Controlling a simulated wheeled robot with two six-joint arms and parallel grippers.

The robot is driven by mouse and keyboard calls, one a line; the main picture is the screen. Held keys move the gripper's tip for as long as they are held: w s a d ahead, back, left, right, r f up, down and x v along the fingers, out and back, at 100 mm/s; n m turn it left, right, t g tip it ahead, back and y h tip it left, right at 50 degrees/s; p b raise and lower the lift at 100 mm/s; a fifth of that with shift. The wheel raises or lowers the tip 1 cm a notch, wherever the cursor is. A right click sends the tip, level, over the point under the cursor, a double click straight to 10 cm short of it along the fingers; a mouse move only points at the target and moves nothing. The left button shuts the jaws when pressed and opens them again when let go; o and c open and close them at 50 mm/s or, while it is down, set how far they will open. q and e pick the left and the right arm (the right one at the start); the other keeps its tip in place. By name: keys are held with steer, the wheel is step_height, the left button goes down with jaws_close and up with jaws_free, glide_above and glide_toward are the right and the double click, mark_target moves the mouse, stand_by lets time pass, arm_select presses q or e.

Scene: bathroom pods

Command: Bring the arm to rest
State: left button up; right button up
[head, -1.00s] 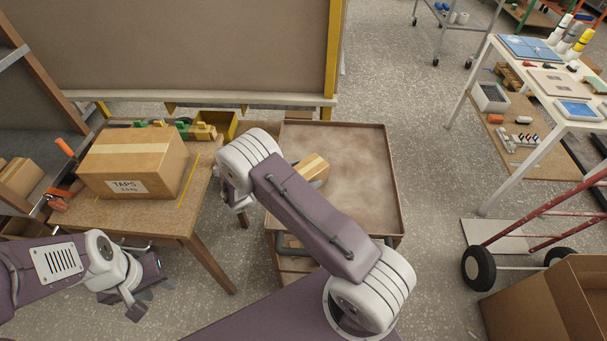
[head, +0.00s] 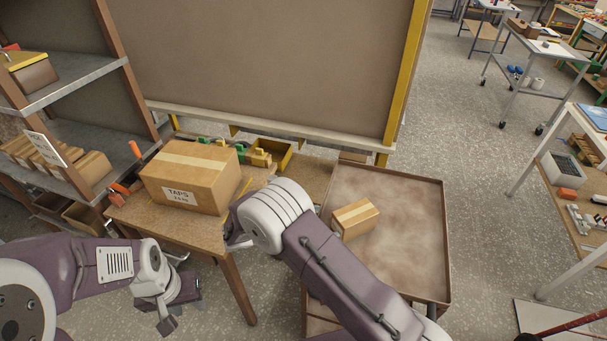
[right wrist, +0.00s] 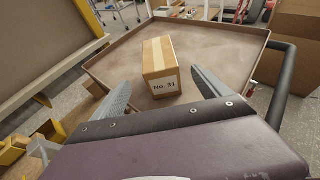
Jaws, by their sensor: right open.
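My right gripper (right wrist: 162,86) is open and empty. Its two fingers stand apart in the right wrist view, with a small cardboard box (right wrist: 161,67) marked "No. 31" visible beyond them. In the head view this box (head: 355,217) lies on the brown tray top of a cart (head: 410,225), apart from my right gripper (head: 238,240). That gripper is by the wooden table's right edge, partly hidden by its own wrist. My left gripper (head: 182,313) is low at the left, in front of the table, with its fingers apart and nothing between them.
A large "TAPS" box (head: 190,178) stands on the wooden table (head: 200,232), with an orange-handled clamp (head: 135,150) and a yellow bin (head: 275,152) nearby. A shelf rack (head: 90,85) is at left and a large panel (head: 260,65) behind.

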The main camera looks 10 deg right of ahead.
steer(key=d+r+m, duration=0.1)
steer(key=d+r, duration=0.1)
steer(key=d+r+m+g, duration=0.1)
steer(key=d+r, duration=0.1)
steer(key=d+r+m+g, duration=0.1)
steer(key=d+r, duration=0.2)
steer(key=shift+s+d+m+y, duration=0.1)
steer(key=shift+s+m+y, duration=0.1)
steer(key=shift+m+y, duration=0.15)
steer(key=s+d+m+g+y, duration=0.3)
steer(key=s+d+m+y, duration=0.15)
steer(key=s, duration=0.55)
steer(key=s+a+f+m+y, duration=0.3)
steer(key=s+a+m+y, duration=0.2)
steer(key=s+m, duration=0.2)
steer(key=w+a+f+m+t+y, duration=0.1)
steer(key=a+f+m+t+y, duration=0.1)
steer(key=a+m, duration=0.3)
steer(key=shift+w+a+f+m+t+y, duration=0.3)
steer(key=shift+w+a+t+y, duration=0.1)
steer(key=shift+a+t+y, duration=0.25)
